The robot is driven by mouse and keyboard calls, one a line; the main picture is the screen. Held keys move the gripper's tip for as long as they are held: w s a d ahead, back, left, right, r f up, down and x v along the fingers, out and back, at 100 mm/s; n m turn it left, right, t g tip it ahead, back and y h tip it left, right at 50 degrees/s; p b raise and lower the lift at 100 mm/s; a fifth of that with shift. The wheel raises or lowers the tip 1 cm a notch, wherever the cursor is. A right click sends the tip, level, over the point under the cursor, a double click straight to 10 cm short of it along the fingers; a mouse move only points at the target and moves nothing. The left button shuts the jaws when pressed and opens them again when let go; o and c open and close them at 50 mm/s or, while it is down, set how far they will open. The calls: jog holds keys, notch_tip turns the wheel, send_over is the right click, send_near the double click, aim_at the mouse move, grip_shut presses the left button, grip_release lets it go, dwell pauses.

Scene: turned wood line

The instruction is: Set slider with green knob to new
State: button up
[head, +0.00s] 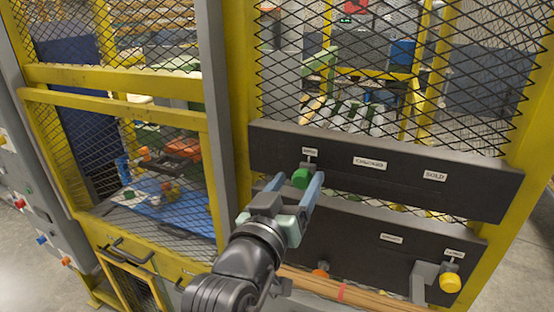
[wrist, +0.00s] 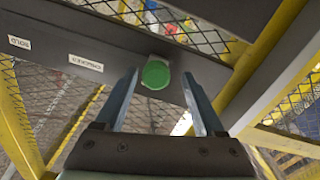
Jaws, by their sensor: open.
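The green knob (head: 302,178) sits at the left end of the upper dark panel (head: 470,192), just below a small white label (head: 310,152) whose word I cannot read. To the right on that panel are the CHECKED label (head: 370,163) and the SOLD label (head: 434,175). My gripper (head: 293,184) is open, its fingers reaching to either side of the green knob. In the wrist view the green knob (wrist: 156,74) shows between the two open fingertips (wrist: 160,80), with gaps on both sides. I cannot tell whether either finger touches it.
A lower dark panel (head: 350,243) carries a yellow knob (head: 450,283) at its right, under a small label. An orange knob (head: 320,273) is low behind my arm. Black mesh (head: 400,100) and yellow frame posts (head: 530,170) surround the panels.

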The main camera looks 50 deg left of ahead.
jog(key=p+v, duration=0.3)
jog(key=v, duration=0.8)
jog(key=shift+s+a, duration=0.1)
jog(key=shift+s, duration=0.05)
dwell(0.3)
